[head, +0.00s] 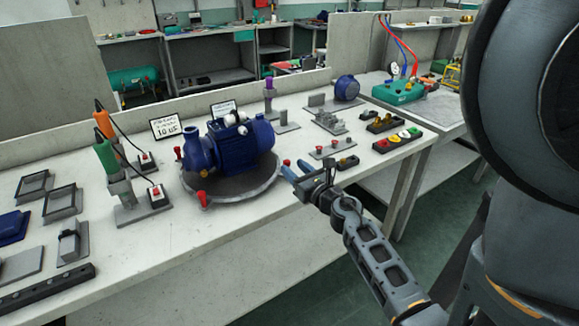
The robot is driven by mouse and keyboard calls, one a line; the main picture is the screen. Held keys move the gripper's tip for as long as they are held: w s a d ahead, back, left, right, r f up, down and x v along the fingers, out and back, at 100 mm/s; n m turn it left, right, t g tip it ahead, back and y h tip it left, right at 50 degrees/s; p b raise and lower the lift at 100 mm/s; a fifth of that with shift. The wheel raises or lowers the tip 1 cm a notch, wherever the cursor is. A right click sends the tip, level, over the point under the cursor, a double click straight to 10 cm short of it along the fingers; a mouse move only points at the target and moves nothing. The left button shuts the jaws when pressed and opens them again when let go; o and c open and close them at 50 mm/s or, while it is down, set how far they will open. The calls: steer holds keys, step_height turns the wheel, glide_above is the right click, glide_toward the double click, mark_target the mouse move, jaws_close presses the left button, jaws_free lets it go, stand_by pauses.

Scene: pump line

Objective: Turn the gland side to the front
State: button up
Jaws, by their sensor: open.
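A blue pump (230,147) with a motor body sits on a round grey turntable (245,192) in the middle of the bench. Its flanged end (195,150) points left and its ribbed motor end (262,135) points right. I cannot tell which face is the gland side. A red knob (202,198) stands on the turntable's front rim, and another (178,153) on its left. My gripper (297,170) is open, with blue fingertips just right of the turntable's right edge. A small red part (286,162) shows close by the fingertips; I cannot tell whether they touch it.
Two upright tools, green (105,155) and orange (103,122), stand left of the turntable. Grey trays (62,203) lie further left. Small fixtures (330,122) and button strips (397,139) fill the right. The bench front before the turntable is clear.

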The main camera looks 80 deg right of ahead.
steer(key=shift+b+v, duration=0.35)
steer(key=shift+v, duration=1.15)
steer(key=w+a+m+t+y, duration=0.15)
steer(key=a+m+y, duration=0.35)
steer(key=a, duration=0.9)
steer(key=w+a+m+t+y, duration=0.1)
steer(key=a+m+t+y, duration=0.4)
steer(key=a, duration=0.8)
steer(key=s+a+r+m+g+y, duration=0.1)
steer(key=s+a+r+m+y, duration=0.1)
steer(key=a+m, duration=0.6)
steer(key=s+a+r+m+g+y, duration=0.1)
steer(key=s+a+r+m+g, duration=0.1)
steer(key=s+a+r+m, duration=0.3)
steer(key=a+m, duration=0.3)
steer(key=shift+s+a+r+y, duration=0.2)
steer(key=shift+s+a+y, duration=0.1)
steer(key=shift+s+y, duration=0.1)
